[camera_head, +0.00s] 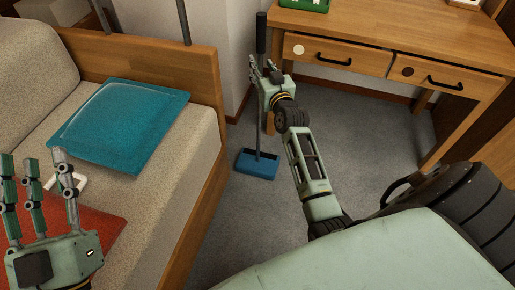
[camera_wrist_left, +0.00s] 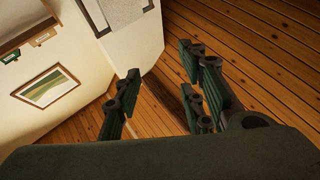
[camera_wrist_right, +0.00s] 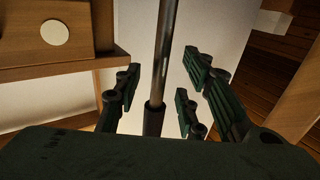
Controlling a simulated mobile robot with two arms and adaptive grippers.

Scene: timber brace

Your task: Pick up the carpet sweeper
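The carpet sweeper (camera_head: 257,164) stands upright on the grey carpet between the sofa and the desk, with a blue head, a thin metal pole and a black handle. My right gripper (camera_head: 264,74) is at its pole, just below the handle. In the right wrist view the pole (camera_wrist_right: 165,55) runs between the fingers of my right gripper (camera_wrist_right: 158,98), which look open with gaps on both sides. My left gripper (camera_head: 40,190) is open and empty above the sofa at the left. In the left wrist view my left gripper (camera_wrist_left: 158,98) has nothing between its fingers.
A wooden desk (camera_head: 385,25) with two drawers stands behind and to the right of the sweeper. The sofa (camera_head: 188,155) with a teal cushion (camera_head: 122,125) and a red cushion (camera_head: 85,240) borders it on the left.

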